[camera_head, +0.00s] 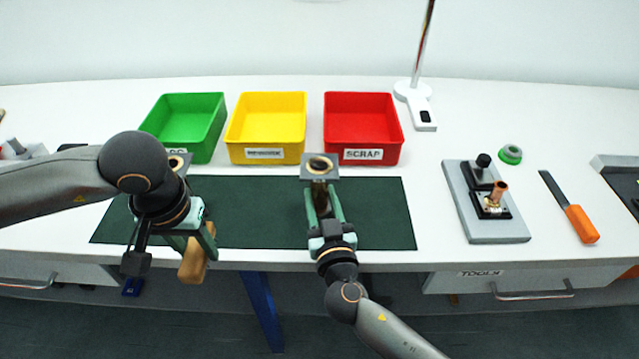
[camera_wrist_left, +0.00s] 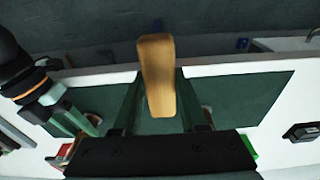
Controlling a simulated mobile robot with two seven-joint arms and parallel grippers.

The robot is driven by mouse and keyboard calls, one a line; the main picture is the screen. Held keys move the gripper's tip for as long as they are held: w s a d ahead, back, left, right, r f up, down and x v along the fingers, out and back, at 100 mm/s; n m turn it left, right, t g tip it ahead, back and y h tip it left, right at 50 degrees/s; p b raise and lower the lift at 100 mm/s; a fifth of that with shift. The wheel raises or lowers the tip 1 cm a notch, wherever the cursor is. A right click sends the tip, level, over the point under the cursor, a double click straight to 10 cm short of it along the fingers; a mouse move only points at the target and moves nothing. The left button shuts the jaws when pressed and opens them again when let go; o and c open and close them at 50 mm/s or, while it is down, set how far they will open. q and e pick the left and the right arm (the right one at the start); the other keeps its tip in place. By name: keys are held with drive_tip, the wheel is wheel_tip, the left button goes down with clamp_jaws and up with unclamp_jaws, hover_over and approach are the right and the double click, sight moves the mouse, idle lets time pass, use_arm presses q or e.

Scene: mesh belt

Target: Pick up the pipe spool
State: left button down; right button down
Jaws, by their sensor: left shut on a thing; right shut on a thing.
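A flanged piece with a grey square plate and a round brass-rimmed hole, which looks like the pipe spool (camera_head: 319,167), stands upright at the far side of the dark green mat (camera_head: 260,213). My right gripper (camera_head: 322,190) is shut on it below the plate, one finger on each side. My left gripper (camera_head: 194,246) is shut on a tan wooden-looking block (camera_head: 193,265) near the mat's front edge. The tan block also shows between the fingers in the left wrist view (camera_wrist_left: 157,75). A second plate with a ringed hole (camera_head: 177,160) is partly hidden behind my left wrist.
Green (camera_head: 205,148), yellow (camera_head: 258,153) and red (camera_head: 390,154) bins stand behind the mat. A grey fixture board (camera_head: 490,228), a green ring (camera_head: 510,154) and an orange-handled tool (camera_head: 581,224) lie at right. The mat between my grippers is clear.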

idle(0.4)
drive_tip(key=shift+w+r, duration=0.1)
drive_tip(key=shift+r, duration=0.1)
use_arm(q)
drive_tip(key=shift+r, duration=0.1)
use_arm(e)
drive_tip(key=shift+r, duration=0.15)
